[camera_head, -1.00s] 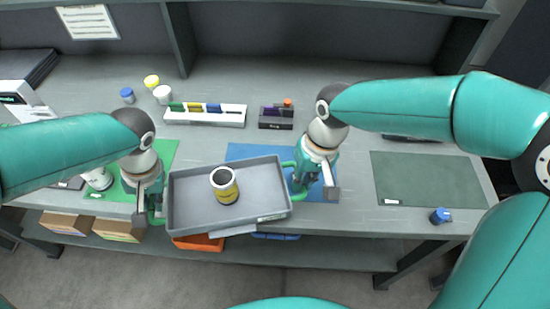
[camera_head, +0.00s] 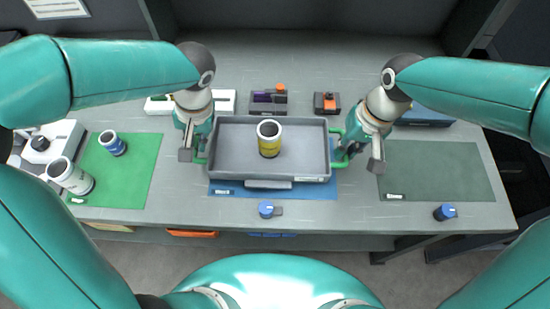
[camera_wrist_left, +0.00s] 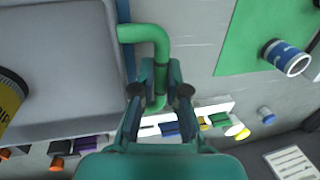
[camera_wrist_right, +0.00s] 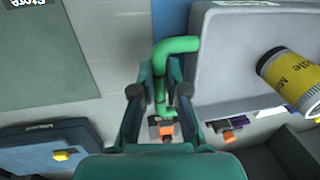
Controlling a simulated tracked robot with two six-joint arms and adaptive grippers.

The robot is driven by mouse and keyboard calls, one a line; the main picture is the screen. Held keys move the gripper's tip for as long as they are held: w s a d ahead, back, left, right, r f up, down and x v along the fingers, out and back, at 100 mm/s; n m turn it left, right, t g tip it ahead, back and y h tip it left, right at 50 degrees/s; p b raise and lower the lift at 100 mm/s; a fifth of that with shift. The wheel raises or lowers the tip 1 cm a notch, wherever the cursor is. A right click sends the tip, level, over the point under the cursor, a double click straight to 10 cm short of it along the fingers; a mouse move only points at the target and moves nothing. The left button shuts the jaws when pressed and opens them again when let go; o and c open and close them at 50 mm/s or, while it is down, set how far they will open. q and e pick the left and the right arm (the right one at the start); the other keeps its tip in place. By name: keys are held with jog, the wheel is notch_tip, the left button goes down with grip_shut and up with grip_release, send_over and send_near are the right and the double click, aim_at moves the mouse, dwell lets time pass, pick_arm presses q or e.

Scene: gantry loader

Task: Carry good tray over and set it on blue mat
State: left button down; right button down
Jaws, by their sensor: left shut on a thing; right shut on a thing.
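A grey tray (camera_head: 230,150) with green side handles is over the blue mat (camera_head: 225,189) in the head view, roughly level. The mat shows along the tray's front edge and beside it. Whether the tray touches the mat I cannot tell. A yellow-banded can (camera_head: 269,139) stands upright in the tray. My left gripper (camera_head: 199,150) is shut on the tray's left green handle (camera_wrist_left: 150,35). My right gripper (camera_head: 350,150) is shut on the tray's right green handle (camera_wrist_right: 178,45). The tray hides most of the mat.
A dark green mat (camera_head: 435,170) at right is bare. Small blue-topped items (camera_head: 266,209) and (camera_head: 445,212) lie near the front edge. Dark blocks (camera_head: 268,100) stand behind the tray.

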pick_arm(q)
jog(key=shift+d, duration=0.2)
pick_arm(e)
jog(key=shift+d, duration=0.15)
pick_arm(q)
jog(key=shift+d, duration=0.15)
pick_arm(e)
jog(key=shift+d, duration=0.15)
pick_arm(q)
jog(key=shift+f, duration=0.1)
pick_arm(e)
jog(key=shift+f, duration=0.15)
pick_arm(q)
jog(key=shift+f, duration=0.1)
